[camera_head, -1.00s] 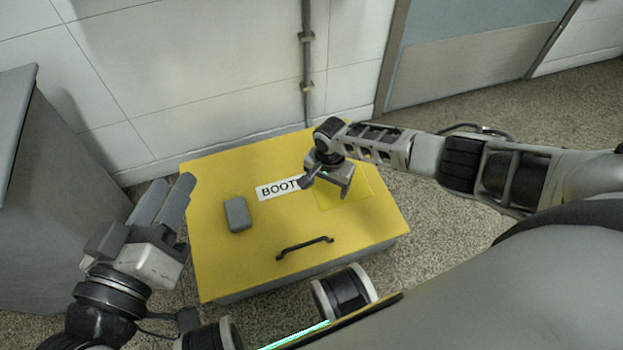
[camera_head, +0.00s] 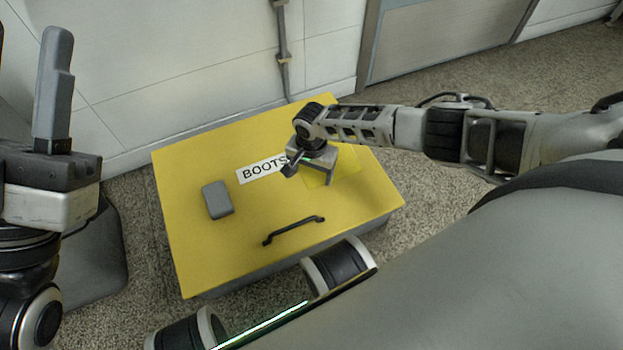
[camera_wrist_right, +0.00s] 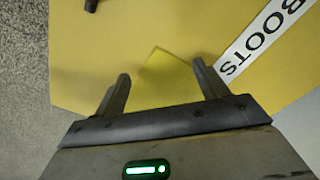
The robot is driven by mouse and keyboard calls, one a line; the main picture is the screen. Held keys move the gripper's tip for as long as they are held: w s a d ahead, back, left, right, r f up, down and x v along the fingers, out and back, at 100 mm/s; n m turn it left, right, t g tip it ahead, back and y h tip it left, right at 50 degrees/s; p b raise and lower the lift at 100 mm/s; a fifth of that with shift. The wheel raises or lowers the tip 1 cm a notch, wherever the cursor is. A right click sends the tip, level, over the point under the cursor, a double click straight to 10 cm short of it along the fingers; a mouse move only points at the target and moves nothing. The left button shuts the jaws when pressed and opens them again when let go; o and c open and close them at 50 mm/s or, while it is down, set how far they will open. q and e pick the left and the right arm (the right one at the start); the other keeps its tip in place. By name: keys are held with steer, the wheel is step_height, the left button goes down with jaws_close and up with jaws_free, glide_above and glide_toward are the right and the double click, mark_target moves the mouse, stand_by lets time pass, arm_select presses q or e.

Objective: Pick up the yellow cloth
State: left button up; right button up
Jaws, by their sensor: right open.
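The yellow cloth (camera_head: 345,166) is a thin square, slightly brighter than the yellow box lid it lies flat on, right of the BOOTS label. My right gripper (camera_head: 306,176) is over the lid beside the cloth and partly hides it. In the right wrist view, the cloth (camera_wrist_right: 168,78) shows between the two spread fingers of the open right gripper (camera_wrist_right: 163,88), with nothing held. My left gripper (camera_head: 53,60) is at the far left, pointing up, away from the cloth; its finger spacing is unclear.
The yellow box (camera_head: 200,165) stands on the speckled floor by a tiled wall. On its lid are a grey block (camera_head: 217,199), a black handle (camera_head: 293,230) and the BOOTS label (camera_head: 260,170). A pipe (camera_head: 283,50) runs up the wall behind.

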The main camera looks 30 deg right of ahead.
mark_target(311, 184)
steer(key=shift+f, duration=1.5)
steer(key=shift+w+f, duration=0.1)
steer(key=shift+c, duration=0.2)
